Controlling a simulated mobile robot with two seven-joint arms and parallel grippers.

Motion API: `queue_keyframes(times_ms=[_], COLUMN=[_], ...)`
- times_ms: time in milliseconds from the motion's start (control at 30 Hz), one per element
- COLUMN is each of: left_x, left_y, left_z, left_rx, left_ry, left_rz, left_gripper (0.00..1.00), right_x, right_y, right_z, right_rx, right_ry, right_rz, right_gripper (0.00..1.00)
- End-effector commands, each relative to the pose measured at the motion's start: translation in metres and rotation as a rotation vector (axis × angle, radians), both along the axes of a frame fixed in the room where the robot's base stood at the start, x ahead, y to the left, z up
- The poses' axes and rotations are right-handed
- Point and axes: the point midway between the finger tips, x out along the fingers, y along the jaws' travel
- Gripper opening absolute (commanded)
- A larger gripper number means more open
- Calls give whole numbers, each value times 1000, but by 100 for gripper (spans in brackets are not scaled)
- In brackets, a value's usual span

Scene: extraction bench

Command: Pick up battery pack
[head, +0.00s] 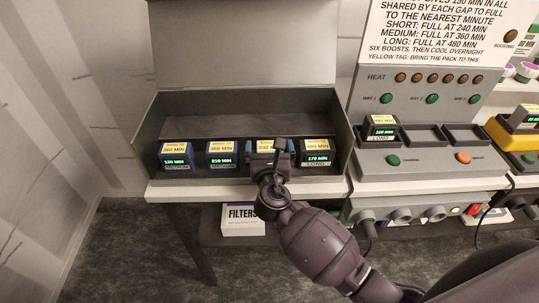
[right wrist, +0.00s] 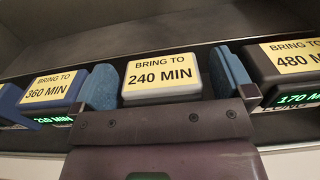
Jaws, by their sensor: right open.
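A row of battery packs stands in the front of an open grey case. The pack with the yellow "BRING TO 240 MIN" tag (right wrist: 162,76) is third from left and is partly hidden by my arm in the head view. My right gripper (head: 271,148) is over it, open; in the right wrist view its blue-padded fingers stand on either side of the pack, with narrow gaps. Two 360 MIN packs (head: 174,154) (head: 221,154) are to its left, and a 480 MIN pack (head: 317,151) is to its right. My left gripper is out of view.
The grey case (head: 240,115) has its lid raised behind. A grey charger (head: 430,157) to the right holds a pack (head: 380,127) in its left bay; its other two bays are empty. A yellow unit (head: 515,143) bears another pack (head: 524,118). A FILTERS box (head: 243,222) is below.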

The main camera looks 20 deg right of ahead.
Motion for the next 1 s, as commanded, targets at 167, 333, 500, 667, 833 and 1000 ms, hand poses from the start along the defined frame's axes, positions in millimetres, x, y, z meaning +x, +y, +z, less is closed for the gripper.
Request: queue_keyframes(times_ms=[167,333,500,667,833,1000], left_x=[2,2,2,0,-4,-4], left_y=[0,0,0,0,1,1], left_z=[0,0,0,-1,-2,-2], left_rx=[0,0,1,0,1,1], left_ry=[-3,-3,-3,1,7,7], left_rz=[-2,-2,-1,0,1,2], left_gripper=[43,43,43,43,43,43], right_x=[8,8,8,8,8,8], right_y=[-2,-2,-2,-2,-2,-2], right_z=[0,0,0,0,1,2], right_rx=[0,1,1,1,1,2], right_ry=[1,1,1,1,-1,-2], right_rz=[1,1,1,1,1,1], right_gripper=[100,100,76,51,35,35])
